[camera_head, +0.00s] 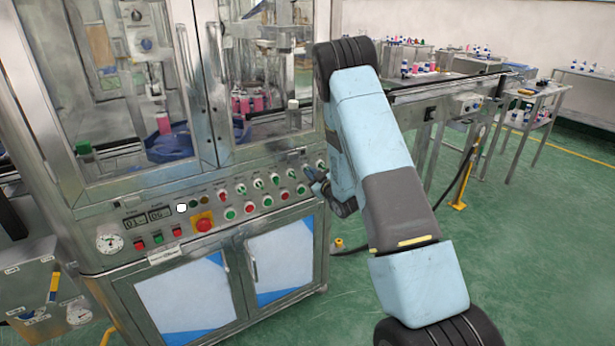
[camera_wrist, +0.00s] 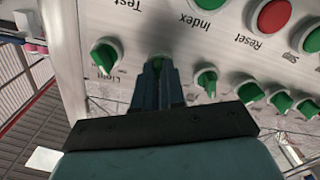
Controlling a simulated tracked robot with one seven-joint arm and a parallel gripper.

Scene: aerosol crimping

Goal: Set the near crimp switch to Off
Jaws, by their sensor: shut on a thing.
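My gripper (camera_head: 314,178) is at the right end of the control panel, in front of the switch row. In the wrist view, which shows the panel upside down, my gripper (camera_wrist: 158,82) is shut on a green switch knob (camera_wrist: 158,62) in a pale round collar. The fingers cover most of this knob, so its setting and label cannot be read. One green knob (camera_wrist: 103,57) stands to its left in that view and another green knob (camera_wrist: 206,80) to its right, both clear of the fingers. I cannot confirm from lettering which knob is the near crimp switch.
The panel also carries a red emergency button (camera_head: 203,222), a gauge (camera_head: 109,243) and several red and green buttons. Glass doors (camera_head: 115,95) stand above and cabinet doors (camera_head: 285,258) below. A conveyor (camera_head: 440,88) is at the right. Green floor (camera_head: 530,250) is clear there.

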